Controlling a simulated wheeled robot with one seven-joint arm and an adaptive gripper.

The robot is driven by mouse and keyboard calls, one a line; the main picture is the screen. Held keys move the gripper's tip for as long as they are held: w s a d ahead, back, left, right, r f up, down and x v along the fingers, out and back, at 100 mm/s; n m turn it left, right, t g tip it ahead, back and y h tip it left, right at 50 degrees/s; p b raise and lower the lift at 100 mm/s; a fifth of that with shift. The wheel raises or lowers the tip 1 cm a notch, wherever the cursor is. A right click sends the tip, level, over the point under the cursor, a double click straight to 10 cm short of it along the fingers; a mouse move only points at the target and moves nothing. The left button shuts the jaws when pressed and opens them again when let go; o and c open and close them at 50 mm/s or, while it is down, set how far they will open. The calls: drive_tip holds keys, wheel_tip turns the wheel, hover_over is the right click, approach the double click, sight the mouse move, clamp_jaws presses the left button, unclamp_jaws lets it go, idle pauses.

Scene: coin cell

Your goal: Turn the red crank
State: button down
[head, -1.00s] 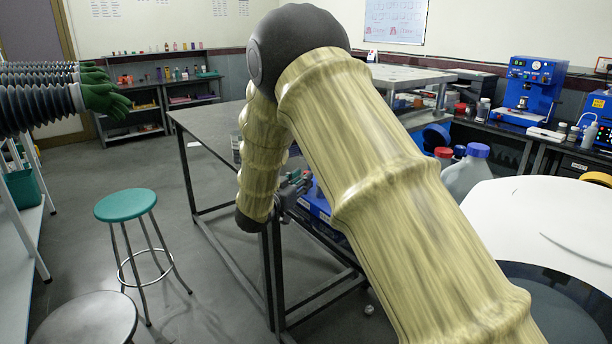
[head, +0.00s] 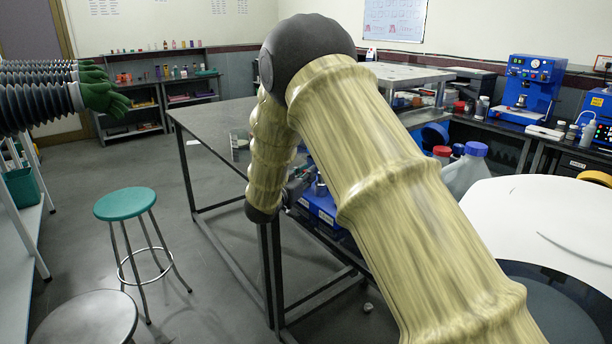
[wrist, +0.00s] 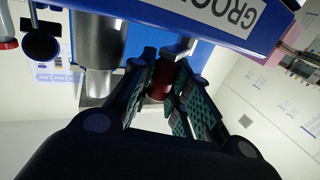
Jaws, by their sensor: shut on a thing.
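The red crank handle (wrist: 161,82) shows in the wrist view between the fingers of my gripper (wrist: 158,70). The fingers are shut on it, one on each side, and hide part of it. A grey metal crank arm (wrist: 181,47) runs from the handle to the blue machine (wrist: 205,18), which bears a white label with partly visible lettering. In the head view, the blue machine (head: 320,204) is partly hidden behind my arm. The red handle cannot be made out there.
A grey metal cylinder (wrist: 98,40) stands beside my fingers in the wrist view. The machine is by a dark metal table (head: 215,118). A teal stool (head: 125,203) and a grey stool (head: 92,320) stand left, with open floor between them and the table.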

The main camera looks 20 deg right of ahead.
drive_tip(key=shift+a, duration=0.1)
drive_tip(key=m+g+h, duration=0.2)
drive_tip(key=a+m+g+p, duration=0.1)
drive_tip(key=g, duration=0.1)
drive_tip(key=shift+w+h, duration=0.35)
drive_tip(key=shift+h, duration=0.05)
drive_tip(key=shift+w+a+m+g+h, duration=0.15)
drive_tip(key=shift+m+g+h, duration=0.1)
drive_tip(key=shift+m+g, duration=0.5)
drive_tip(key=shift+w+a+m+g+h, duration=0.1)
drive_tip(key=shift+m+g+h, duration=0.3)
drive_tip(key=shift+g, duration=0.6)
drive_tip(key=shift+w+a+m+g+h, duration=0.15)
drive_tip(key=shift+m+g, duration=0.5)
drive_tip(key=shift+g, duration=0.2)
drive_tip(key=c, duration=1.6)
unclamp_jaws()
drive_tip(key=shift+a, duration=0.1)
